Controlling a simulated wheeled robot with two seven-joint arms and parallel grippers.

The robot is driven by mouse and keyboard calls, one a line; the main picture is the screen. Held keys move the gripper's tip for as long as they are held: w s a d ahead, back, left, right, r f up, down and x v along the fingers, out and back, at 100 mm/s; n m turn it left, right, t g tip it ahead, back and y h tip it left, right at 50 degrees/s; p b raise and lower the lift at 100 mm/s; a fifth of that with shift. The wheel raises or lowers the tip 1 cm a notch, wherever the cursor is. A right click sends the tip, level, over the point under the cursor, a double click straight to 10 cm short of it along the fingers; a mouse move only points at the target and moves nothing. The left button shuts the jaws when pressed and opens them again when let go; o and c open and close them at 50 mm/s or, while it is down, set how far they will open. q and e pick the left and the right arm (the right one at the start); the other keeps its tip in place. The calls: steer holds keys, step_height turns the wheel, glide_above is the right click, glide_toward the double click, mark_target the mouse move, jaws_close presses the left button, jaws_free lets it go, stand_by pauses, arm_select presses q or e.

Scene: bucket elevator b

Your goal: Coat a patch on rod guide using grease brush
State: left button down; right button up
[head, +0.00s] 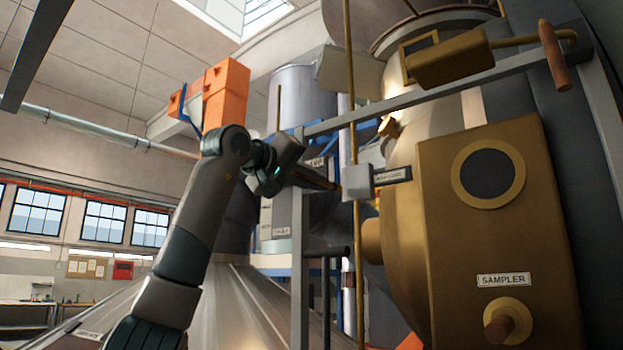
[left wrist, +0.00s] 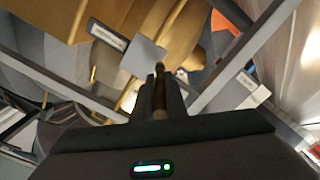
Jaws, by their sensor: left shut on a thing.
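The rod guide is a small grey block (head: 357,182) on a thin vertical brass rod (head: 352,90), with a dark labelled plate (head: 393,175) on its right. My left gripper (head: 306,177) is just left of the block, shut on the grease brush (head: 324,184). The brush points right, with its end close to the block's left side; I cannot tell if it touches. In the left wrist view, the brush (left wrist: 160,114) is between the fingers and the block (left wrist: 143,57) lies just beyond the fingertips. The bristles and any grease are too small to make out. My right gripper is not in view.
A brass sampler box (head: 490,240) with a round window and knob stands at the right. A grey frame post (head: 299,240) and crossbar (head: 430,95) are close to the gripper. An orange part (head: 226,92) is behind my left arm.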

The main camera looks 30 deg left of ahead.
arm_select(q)
steer(key=shift+w+p, duration=0.6)
steer(key=shift+w, duration=0.1)
steer(key=shift+d, duration=0.1)
steer(key=d, duration=0.3)
steer(key=shift+s+d, duration=0.3)
steer(key=shift+d, duration=0.1)
steer(key=shift+d, duration=0.1)
stand_by(0.5)
steer(key=d, duration=0.3)
steer(key=shift+d, duration=0.35)
steer(key=shift+r+p, duration=0.1)
steer(key=shift+p, duration=0.25)
